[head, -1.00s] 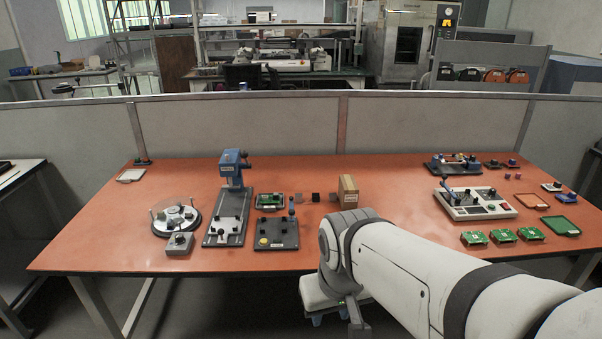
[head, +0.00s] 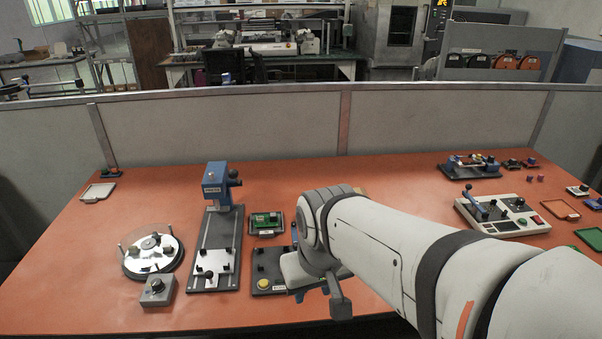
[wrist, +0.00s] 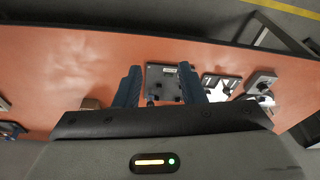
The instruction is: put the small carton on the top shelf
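The small carton is a brown box. In the head view it is almost wholly hidden behind my arm, with only a tan sliver (head: 361,189) at the arm's upper edge that may be part of it. In the wrist view a brown block (wrist: 91,103), likely the carton, lies just left of the left finger, partly cut off by the gripper body. My gripper (wrist: 160,84) is open, with its two dark blue fingers apart and nothing held. It is above the table near a dark fixture plate. I cannot tell which surface is the top shelf.
The orange table (head: 110,225) holds a blue press (head: 217,190), a round turntable (head: 153,250), a green board in a tray (head: 265,222) and a control box (head: 500,213). A low partition (head: 240,125) runs behind. A grey rack with reels (head: 500,78) stands beyond it.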

